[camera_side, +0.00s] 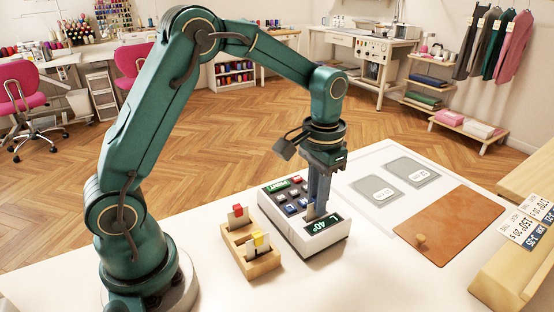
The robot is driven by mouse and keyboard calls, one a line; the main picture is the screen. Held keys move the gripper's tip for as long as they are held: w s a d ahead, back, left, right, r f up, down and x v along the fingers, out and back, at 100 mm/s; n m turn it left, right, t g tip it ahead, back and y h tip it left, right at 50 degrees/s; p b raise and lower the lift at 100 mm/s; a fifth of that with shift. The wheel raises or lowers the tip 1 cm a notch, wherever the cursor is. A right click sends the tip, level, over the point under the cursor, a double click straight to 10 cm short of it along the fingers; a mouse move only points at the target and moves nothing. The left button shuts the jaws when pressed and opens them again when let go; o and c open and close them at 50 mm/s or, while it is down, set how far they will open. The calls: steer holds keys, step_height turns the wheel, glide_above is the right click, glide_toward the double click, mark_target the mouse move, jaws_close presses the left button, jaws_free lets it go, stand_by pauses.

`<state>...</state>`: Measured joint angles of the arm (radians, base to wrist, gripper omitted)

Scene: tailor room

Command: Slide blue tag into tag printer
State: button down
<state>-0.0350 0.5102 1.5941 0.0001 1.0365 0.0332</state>
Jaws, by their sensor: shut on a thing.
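The tag printer (322,243) is a white box with a dark key panel, a green label and a lit display reading "L 40°". My gripper (317,206) points straight down over the printer's front part, just behind the display. It is shut on a small tag (310,212), whose pale lower edge shows at the printer's top. The blue part is hidden between the fingers. I cannot tell how deep the tag sits in the slot. A wooden tag holder (252,266) left of the printer carries a red-topped tag (238,211) and a yellow-topped tag (259,241).
Printed price tags (526,219) lie on a wooden block at the far right. The table front is clear.

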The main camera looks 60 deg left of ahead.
steer(key=shift+f, duration=0.35)
steer(key=c, duration=0.8)
jaws_free()
steer(key=shift+o, duration=0.2)
steer(key=shift+r, duration=2.55)
steer(key=shift+r, duration=0.1)
